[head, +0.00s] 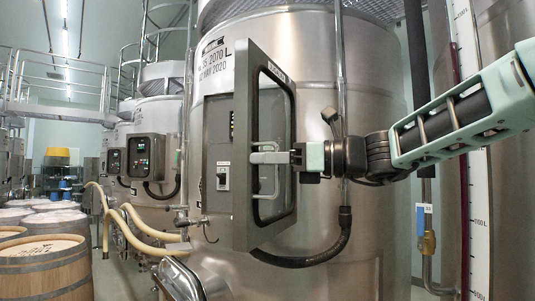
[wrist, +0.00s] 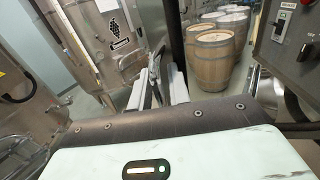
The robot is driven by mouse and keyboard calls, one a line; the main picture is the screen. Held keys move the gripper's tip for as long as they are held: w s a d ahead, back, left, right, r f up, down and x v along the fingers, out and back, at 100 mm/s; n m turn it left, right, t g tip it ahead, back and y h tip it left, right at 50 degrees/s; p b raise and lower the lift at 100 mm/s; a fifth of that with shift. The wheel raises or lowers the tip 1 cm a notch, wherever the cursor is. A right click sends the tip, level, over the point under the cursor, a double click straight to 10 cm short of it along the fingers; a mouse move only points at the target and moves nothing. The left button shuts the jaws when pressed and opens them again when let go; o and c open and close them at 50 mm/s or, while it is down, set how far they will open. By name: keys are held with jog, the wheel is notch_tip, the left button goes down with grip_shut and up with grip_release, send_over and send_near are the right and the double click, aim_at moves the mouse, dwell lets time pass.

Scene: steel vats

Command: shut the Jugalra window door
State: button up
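The window door (head: 276,115) is a dark-framed glazed panel on the grey control box (head: 218,190) of the large steel vat. It stands swung out from the box, at an angle to its front. A pale grey loop-shaped handle (head: 277,205) shows on it. My gripper (head: 262,153) reaches in from the right, its pale fingers at the upper part of the handle. In the wrist view the two fingertips (wrist: 158,82) are apart, beside a dark upright edge. Whether they press on the handle is hidden.
Behind, further vats (head: 150,130) carry similar control boxes. Wooden barrels (head: 45,265) stand at the lower left and also show in the wrist view (wrist: 210,60). A yellow hose (head: 125,222) hangs left of the box. A black hose (head: 310,260) curves below the door.

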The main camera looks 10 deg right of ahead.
grip_shut()
jog(key=shift+a, duration=0.15)
